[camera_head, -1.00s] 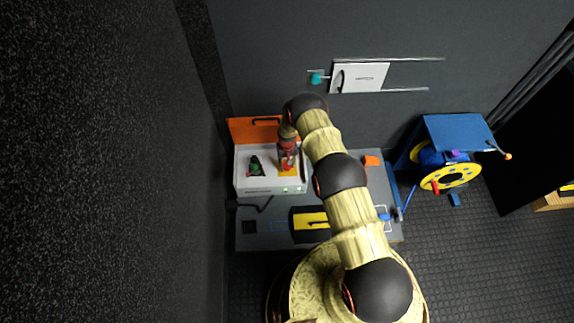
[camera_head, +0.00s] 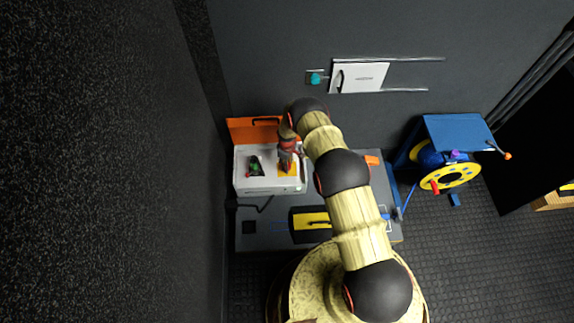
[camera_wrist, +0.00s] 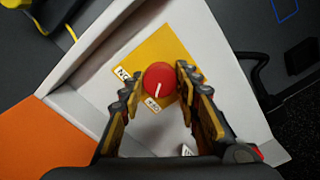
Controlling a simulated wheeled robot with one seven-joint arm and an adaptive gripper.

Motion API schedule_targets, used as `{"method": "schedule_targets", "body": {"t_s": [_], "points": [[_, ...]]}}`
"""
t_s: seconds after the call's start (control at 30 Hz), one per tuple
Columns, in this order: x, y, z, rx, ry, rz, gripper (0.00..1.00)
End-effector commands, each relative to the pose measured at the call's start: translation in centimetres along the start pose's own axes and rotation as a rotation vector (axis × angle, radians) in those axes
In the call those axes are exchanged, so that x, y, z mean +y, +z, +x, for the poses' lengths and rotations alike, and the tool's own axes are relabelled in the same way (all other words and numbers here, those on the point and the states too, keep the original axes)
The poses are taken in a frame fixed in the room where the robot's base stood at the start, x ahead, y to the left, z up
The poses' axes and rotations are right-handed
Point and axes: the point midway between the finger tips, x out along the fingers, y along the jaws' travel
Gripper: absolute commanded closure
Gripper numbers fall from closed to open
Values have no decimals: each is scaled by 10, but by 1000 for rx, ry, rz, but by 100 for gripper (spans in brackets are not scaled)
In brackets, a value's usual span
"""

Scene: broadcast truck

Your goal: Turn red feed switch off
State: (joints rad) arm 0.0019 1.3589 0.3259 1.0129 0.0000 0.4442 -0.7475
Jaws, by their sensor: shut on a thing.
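The red feed switch is a round red knob (camera_wrist: 159,79) with a pale pointer line, on a yellow plate (camera_wrist: 165,50) in the wrist view. Labels by it seem to read "ON" at the upper left and "OFF" just below the knob; the pointer line slants down and slightly left, toward the lower label. My gripper (camera_wrist: 158,84) has one finger on each side of the knob and is shut on it. In the head view my gripper (camera_head: 287,162) reaches down onto the white box (camera_head: 270,184), over the yellow plate, and hides the red knob.
A green knob (camera_head: 254,169) sits left on the same box. The box's orange lid (camera_head: 253,130) stands open behind it. A grey bench (camera_head: 265,237) carries a yellow-black item (camera_head: 310,221). A blue cable reel (camera_head: 450,165) stands at the right.

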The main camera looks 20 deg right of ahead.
Motion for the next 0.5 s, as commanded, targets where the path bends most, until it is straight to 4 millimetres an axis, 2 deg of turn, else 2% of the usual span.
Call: {"method": "schedule_targets", "body": {"t_s": [0.5], "points": [[0,0,0,0,0,-99,93]]}}
